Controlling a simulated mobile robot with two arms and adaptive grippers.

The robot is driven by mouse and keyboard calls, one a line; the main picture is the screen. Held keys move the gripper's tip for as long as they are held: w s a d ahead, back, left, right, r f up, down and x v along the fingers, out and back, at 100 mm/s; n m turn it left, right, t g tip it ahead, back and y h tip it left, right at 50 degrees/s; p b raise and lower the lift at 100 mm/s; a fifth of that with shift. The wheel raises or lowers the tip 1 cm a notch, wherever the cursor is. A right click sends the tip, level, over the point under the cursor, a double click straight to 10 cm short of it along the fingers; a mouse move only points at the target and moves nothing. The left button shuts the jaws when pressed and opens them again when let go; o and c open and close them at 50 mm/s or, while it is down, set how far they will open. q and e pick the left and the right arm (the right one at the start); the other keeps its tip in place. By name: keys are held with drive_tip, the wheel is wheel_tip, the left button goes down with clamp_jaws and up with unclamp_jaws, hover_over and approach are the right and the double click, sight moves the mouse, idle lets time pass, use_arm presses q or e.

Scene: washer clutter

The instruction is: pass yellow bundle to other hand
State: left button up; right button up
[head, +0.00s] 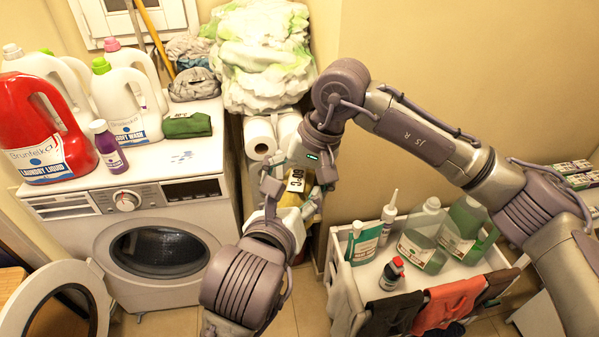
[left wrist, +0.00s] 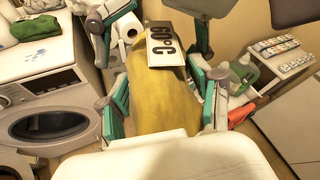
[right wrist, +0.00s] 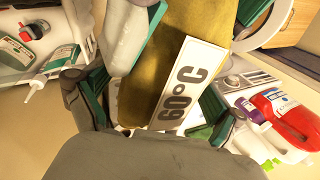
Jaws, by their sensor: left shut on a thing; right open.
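The yellow bundle (left wrist: 160,95) with a white "60°C" label is a rolled cloth held upright between both grippers. In the left wrist view my left gripper (left wrist: 163,100) is shut on it, with teal-padded fingers pressing both sides. In the right wrist view the yellow bundle (right wrist: 185,55) and its label lie between the open fingers of my right gripper (right wrist: 155,95). I cannot tell whether those fingers touch it. In the head view the grippers meet in the middle and mostly hide the bundle; its label (head: 296,180) shows.
A washing machine (head: 130,200) with detergent bottles and a folded green cloth (head: 187,125) on top stands left. A white trolley (head: 345,285) with bottles and hanging cloths stands right.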

drive_tip(key=shift+f, duration=0.15)
use_arm(q)
drive_tip(key=shift+d, duration=0.1)
use_arm(e)
drive_tip(key=shift+a, duration=0.1)
drive_tip(key=c, duration=1.1)
use_arm(q)
drive_tip(key=o, duration=1.3)
use_arm(e)
drive_tip(key=shift+c, duration=1)
use_arm(q)
drive_tip(key=shift+f, duration=0.1)
